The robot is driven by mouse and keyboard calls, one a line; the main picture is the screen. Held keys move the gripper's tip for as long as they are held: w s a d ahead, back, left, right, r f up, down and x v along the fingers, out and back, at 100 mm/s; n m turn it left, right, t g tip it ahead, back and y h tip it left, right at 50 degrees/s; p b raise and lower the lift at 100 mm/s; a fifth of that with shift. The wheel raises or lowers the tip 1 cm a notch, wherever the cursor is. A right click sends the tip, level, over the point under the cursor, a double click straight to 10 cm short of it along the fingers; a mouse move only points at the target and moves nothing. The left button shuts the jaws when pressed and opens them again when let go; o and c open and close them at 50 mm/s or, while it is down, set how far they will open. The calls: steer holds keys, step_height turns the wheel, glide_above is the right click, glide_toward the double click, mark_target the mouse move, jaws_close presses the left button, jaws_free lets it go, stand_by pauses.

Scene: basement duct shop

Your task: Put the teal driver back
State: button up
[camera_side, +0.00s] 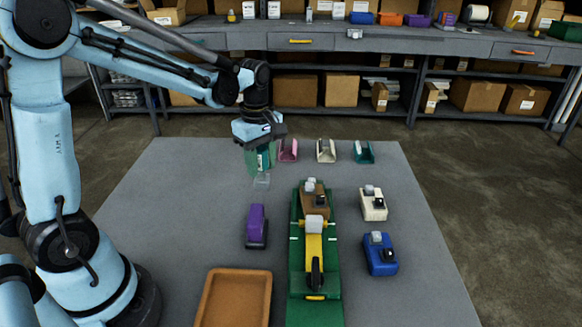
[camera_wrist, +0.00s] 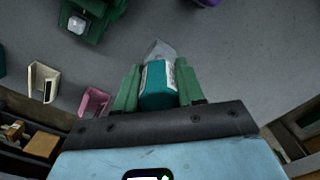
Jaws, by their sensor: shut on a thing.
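My gripper (camera_side: 259,158) is shut on the teal driver (camera_side: 264,163) and holds it above the left of the grey table, its clear tip pointing down. In the wrist view the teal driver (camera_wrist: 157,84) sits between the two green fingers of my gripper (camera_wrist: 158,82), with its clear tip beyond them. Three small open holders stand at the far side of the table: a pink one (camera_side: 288,150), a cream one (camera_side: 326,151) and a teal one (camera_side: 363,152). All three look empty. The driver is left of the pink holder in the side view.
A green fixture (camera_side: 296,273) with a brown block (camera_side: 313,201) and a yellow strip stands mid-table. A purple piece (camera_side: 256,222) is left of it; a white block (camera_side: 372,205) and a blue block (camera_side: 380,255) are right. An orange-brown tray (camera_side: 210,313) lies in front.

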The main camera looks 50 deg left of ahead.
mark_target(262, 178)
steer(key=shift+f, duration=1.9)
steer(key=shift+f, duration=0.15)
steer(key=o, duration=1)
steer(key=shift+o, duration=0.2)
